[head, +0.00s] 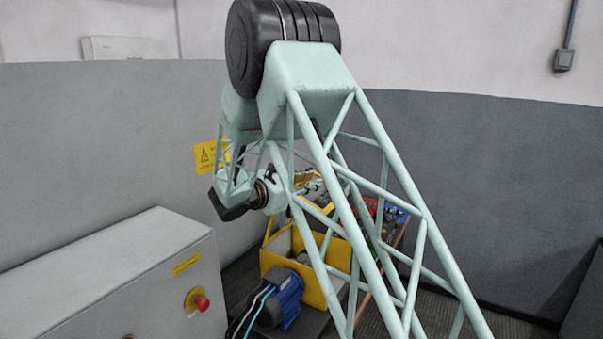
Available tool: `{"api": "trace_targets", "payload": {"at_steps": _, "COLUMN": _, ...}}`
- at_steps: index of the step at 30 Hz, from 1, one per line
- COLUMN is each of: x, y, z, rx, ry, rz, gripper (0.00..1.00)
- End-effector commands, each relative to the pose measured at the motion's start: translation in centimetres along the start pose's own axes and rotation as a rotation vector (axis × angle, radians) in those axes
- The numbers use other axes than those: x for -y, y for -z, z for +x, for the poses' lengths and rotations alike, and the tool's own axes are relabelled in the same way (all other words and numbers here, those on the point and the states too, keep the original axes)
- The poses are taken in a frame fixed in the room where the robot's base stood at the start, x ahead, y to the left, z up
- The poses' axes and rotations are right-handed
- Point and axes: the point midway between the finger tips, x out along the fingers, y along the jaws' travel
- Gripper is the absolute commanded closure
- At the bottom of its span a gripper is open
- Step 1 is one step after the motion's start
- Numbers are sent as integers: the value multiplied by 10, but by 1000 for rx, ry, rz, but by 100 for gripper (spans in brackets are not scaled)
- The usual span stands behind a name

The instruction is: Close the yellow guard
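The yellow guard (311,282) shows low in the middle of the head view, behind the open lattice of my arm. It looks like a box-shaped yellow frame with a raised bar at its upper left. The struts hide parts of it, so I cannot tell how far open it stands. My gripper (309,184) is above the guard, beyond the wrist, and is largely hidden by the lattice. It appears apart from the guard, but the contact is unclear. Its fingers are too small and covered to read.
A blue motor (285,297) with dark and light cables sits in front of the guard. A grey cabinet (120,285) with a red emergency button (201,303) stands at the left. Red and blue parts (372,211) lie behind the lattice. Open floor shows at right.

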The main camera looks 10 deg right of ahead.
Motion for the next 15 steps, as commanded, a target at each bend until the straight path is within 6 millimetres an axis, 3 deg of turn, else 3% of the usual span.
{"api": "trace_targets", "payload": {"at_steps": 9, "x": -62, "y": 46, "z": -9, "rx": 52, "ry": -132, "rz": -111, "gripper": 78}}
{"api": "trace_targets", "payload": {"at_steps": 15, "x": -87, "y": 68, "z": -16, "rx": 74, "ry": -189, "rz": -156, "gripper": 78}}
